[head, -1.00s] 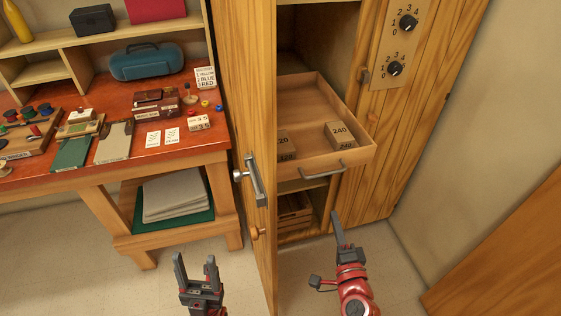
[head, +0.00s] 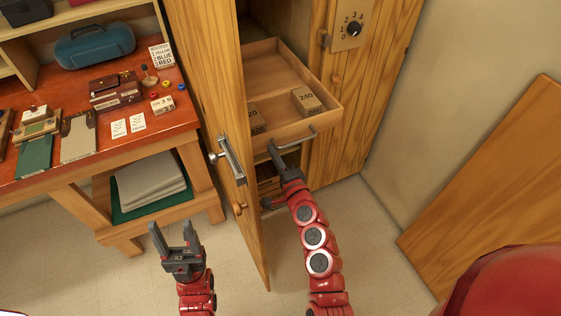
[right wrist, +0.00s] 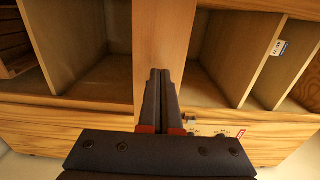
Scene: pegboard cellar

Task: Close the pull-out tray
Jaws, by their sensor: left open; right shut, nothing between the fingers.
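The pull-out tray (head: 329,119) is drawn out of the tall wooden cabinet in the head view. Its front has a metal bar handle (head: 300,140). Two labelled blocks lie in it, one marked 240 (head: 307,101) and one partly hidden by the open door. My right gripper (head: 274,148) is shut and empty, with its tips close to the tray front, left of the handle; contact is unclear. In the right wrist view its fingers (right wrist: 160,75) point at a wooden strip (right wrist: 163,35). My left gripper (head: 172,230) is open and empty, low in front of the workbench.
The open cabinet door (head: 216,110) stands left of the tray, with a metal handle (head: 231,160). A red-topped workbench (head: 90,158) is further left. A wooden panel (head: 490,190) leans at the right. Floor is clear between the cabinet and that panel.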

